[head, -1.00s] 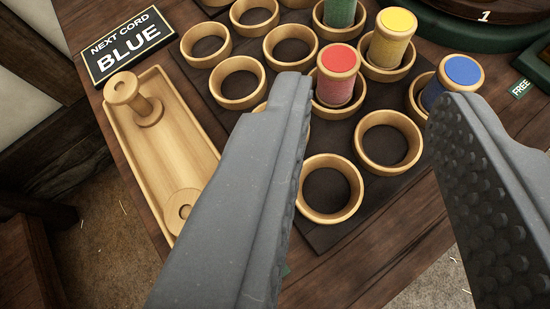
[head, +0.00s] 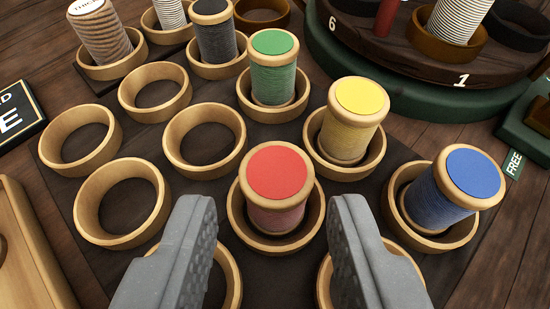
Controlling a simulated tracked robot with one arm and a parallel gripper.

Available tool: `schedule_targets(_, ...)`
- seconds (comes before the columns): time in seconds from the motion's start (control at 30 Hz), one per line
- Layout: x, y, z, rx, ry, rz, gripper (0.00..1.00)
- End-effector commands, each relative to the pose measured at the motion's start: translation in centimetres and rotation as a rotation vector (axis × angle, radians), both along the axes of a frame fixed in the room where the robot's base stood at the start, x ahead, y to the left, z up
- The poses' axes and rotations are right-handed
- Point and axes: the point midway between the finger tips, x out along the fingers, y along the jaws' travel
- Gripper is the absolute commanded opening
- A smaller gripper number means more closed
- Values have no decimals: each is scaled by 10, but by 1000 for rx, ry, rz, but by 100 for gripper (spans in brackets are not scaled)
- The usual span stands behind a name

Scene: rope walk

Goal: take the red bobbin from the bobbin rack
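The red bobbin (head: 277,180) stands in a wooden ring of the bobbin rack (head: 285,130), its red disc facing up. My gripper (head: 275,235) is open, with one grey finger on each side at the bottom of the head view. The red bobbin stands between and just beyond the fingertips, and I see no contact. The blue bobbin (head: 455,188) leans a little in the ring to the right. The yellow bobbin (head: 352,118) and the green bobbin (head: 273,68) stand in rings behind the red one.
A dark bobbin (head: 213,32) and a brown striped one (head: 100,32) stand at the back left. Several rings at left are empty. A round turntable (head: 400,60) marked 1 and 6 stands at the back right. A wooden tray (head: 30,250) lies at the left edge.

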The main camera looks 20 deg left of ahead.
Motion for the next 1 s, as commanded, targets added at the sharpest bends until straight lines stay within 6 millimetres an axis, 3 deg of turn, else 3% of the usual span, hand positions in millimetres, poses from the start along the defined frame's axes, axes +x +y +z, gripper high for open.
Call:
schedule_targets(0.5,37,14,-28,0,-1,0,34)
schedule_targets(0.8,41,16,-29,0,-1,0,34)
schedule_targets(0.9,41,16,-29,0,-1,0,9)
schedule_targets(1.0,41,16,-29,0,-1,0,6)
